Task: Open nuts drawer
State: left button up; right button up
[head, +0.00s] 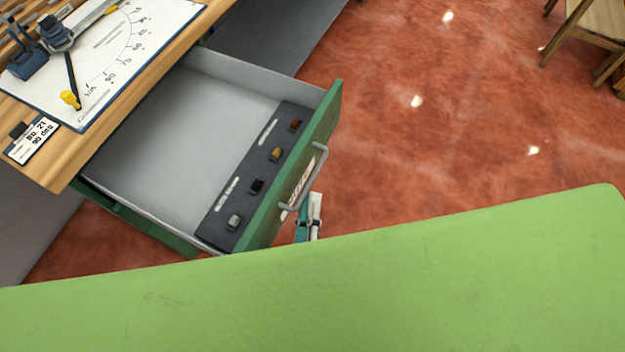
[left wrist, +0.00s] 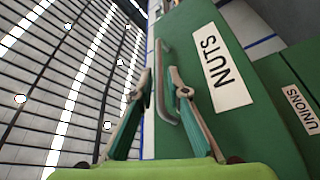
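The green nuts drawer (head: 322,122) is pulled well out from under the wooden bench in the head view. Its grey tray (head: 190,120) shows, with a dark strip along the front holding several small nuts. Its label "NUTS" (left wrist: 222,66) and grey handle (left wrist: 163,85) face my left gripper in the left wrist view; the handle also shows in the head view (head: 318,165). My left gripper (left wrist: 160,78) has its fingers apart, with part of the handle showing between them; contact cannot be told. In the head view the gripper (head: 312,203) is partly hidden by the light green surface. My right gripper is not in view.
A drawer labelled "UNIONS" (left wrist: 300,108) is beside the nuts drawer in the left wrist view. The wooden bench (head: 62,160) carries a white dial board (head: 120,50). Red floor (head: 430,130) is clear to the right; a wooden chair (head: 590,35) stands far right.

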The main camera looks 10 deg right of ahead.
pick_arm(q)
jog(key=v, duration=0.5)
jog(key=shift+s, duration=0.1)
jog(key=shift+f, duration=0.1)
dwell(0.3)
jog(key=s+a+f+m+g, duration=0.1)
jog(key=a+f+m+g, duration=0.15)
jog(key=f, duration=0.65)
jog(key=s+a+f+m+g, duration=0.15)
jog(key=f+g, duration=0.25)
jog(key=f, duration=0.5)
jog(key=a+f+m+g, duration=0.3)
jog(key=f, duration=0.7)
jog(key=s+a+f+m+g+y, duration=0.3)
jog(key=s+a+f+g+y, duration=0.3)
jog(key=s+a+f, duration=1.1)
jog(key=a+g, duration=0.2)
jog(key=g, duration=0.1)
jog(key=shift+s+a+f+m, duration=0.25)
jog(key=shift+a+f+m, duration=0.05)
jog(key=shift+a, duration=0.1)
